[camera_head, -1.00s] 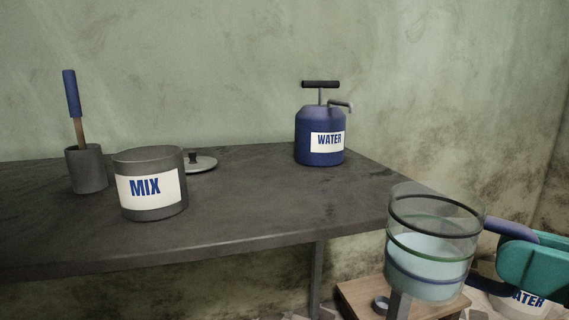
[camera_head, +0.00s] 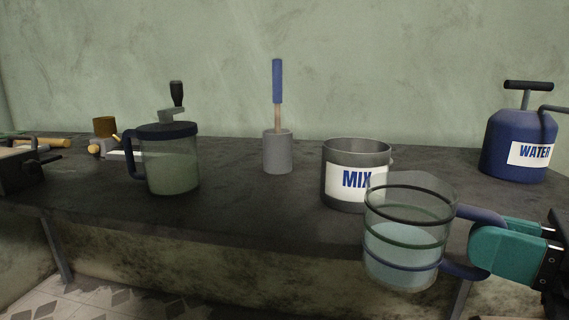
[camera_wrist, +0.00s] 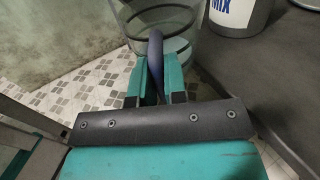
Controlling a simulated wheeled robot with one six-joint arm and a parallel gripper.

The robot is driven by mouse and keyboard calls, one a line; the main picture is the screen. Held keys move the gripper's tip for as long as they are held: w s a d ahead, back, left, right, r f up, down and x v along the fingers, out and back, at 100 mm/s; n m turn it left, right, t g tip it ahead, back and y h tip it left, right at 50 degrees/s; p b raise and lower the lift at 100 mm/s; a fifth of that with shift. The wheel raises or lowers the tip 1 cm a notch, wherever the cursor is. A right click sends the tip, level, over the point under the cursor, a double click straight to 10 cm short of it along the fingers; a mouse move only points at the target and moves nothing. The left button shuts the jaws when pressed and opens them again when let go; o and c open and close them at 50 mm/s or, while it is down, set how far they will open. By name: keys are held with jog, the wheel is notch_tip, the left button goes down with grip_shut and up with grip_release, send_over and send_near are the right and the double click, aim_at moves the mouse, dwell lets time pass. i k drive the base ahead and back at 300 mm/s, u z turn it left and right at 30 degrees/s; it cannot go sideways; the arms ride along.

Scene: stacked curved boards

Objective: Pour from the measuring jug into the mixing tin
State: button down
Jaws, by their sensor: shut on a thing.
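The clear measuring jug (camera_head: 408,262) has dark, green and blue rings and holds pale liquid in its lower part. My gripper (camera_head: 468,245) is shut on the jug's blue handle, at the jug's right. The jug is upright or nearly so, in front of the table's edge. The mixing tin (camera_head: 340,190) is grey and open, with a white MIX label, and stands on the table behind the jug. The jug overlaps its lower right part in the head view. In the wrist view my gripper (camera_wrist: 155,88) holds the handle, and the tin (camera_wrist: 236,22) is at the upper right.
A blue water canister (camera_head: 507,140) stands at the right of the table (camera_head: 235,205). A grey cup (camera_head: 278,155) with a blue-handled tool stands left of the tin. A lidded jar with a crank (camera_head: 170,170) stands further left. Bare table lies between them.

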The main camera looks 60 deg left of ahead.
aim_at(347, 162)
jog(key=u, duration=1.4)
